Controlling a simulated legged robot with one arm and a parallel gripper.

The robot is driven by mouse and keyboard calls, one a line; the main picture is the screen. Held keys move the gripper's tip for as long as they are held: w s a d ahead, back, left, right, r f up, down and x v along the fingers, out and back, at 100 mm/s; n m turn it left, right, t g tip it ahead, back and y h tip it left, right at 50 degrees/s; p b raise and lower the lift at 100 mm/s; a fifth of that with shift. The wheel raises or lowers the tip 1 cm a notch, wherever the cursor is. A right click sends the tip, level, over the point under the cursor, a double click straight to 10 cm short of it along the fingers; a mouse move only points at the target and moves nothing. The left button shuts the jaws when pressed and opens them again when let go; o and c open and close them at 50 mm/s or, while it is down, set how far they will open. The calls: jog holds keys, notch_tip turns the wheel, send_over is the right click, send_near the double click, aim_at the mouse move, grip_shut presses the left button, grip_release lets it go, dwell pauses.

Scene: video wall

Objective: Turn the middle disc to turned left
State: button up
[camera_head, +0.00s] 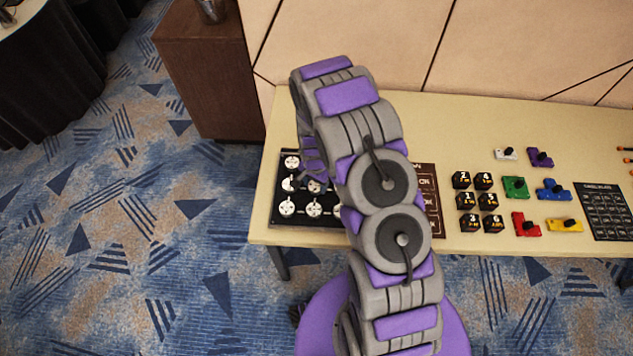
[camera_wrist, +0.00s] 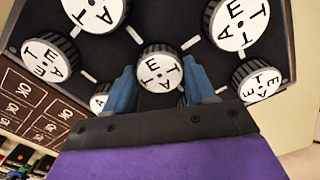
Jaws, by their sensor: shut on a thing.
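The middle disc (camera_wrist: 158,73) is a white-faced round knob with a dark ribbed rim and black letters, on a dark panel (camera_wrist: 165,20). In the wrist view the two blue fingers of my gripper (camera_wrist: 160,80) stand one on each side of it, shut on its rim. In the head view my gripper (camera_head: 314,178) reaches down over the panel (camera_head: 283,217) and partly covers the middle discs.
The panel lies at the left end of a cream table (camera_head: 450,115). To its right are a brown board (camera_head: 430,200), black lettered cubes (camera_head: 467,200), coloured knobbed blocks (camera_head: 516,187) and a dark keypad sheet (camera_head: 603,210). Other discs sit close around my fingers.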

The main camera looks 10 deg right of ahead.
aim_at(314, 185)
jog(key=o, duration=0.6)
jog(key=shift+s+a+f, duration=0.1)
jog(key=shift+s, duration=0.1)
jog(key=o, duration=0.4)
jog(key=shift+a, duration=0.2)
jog(key=shift+w, duration=0.1)
jog(key=shift+d, duration=0.1)
jog(key=shift+d+r, duration=0.1)
jog(key=shift+r, duration=0.15)
jog(key=r+p, duration=0.1)
jog(key=r, duration=0.7)
jog(key=r+p, duration=0.1)
jog(key=r, duration=0.8)
jog(key=shift+a, duration=0.2)
jog(key=shift+w, duration=0.1)
